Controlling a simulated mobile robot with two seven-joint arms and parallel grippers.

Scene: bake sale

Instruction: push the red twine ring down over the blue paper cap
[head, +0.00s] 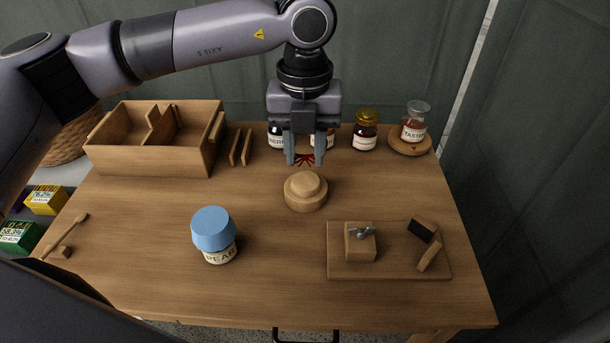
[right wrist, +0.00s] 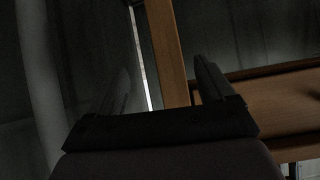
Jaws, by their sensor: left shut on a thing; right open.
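My left gripper (head: 305,159) points down near the back middle of the table, shut on the red twine ring (head: 305,160), which shows as a small red bit between its fingertips. The blue paper cap (head: 213,224) covers the top of a jar labelled PEAR (head: 220,255), standing upright at the front left. The ring is apart from the cap, behind and to the right of it. A round wooden block with a knob (head: 306,198) stands just in front of the ring. My right gripper (right wrist: 165,85) is open, with nothing seen between its fingers in the right wrist view.
A divided wooden box (head: 150,165) stands at the back left. Jars, including one with a gold lid (head: 366,116) and a TASTER jar (head: 414,118), line the back. A wooden board (head: 390,270) with small items lies front right. Table between cap and block is clear.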

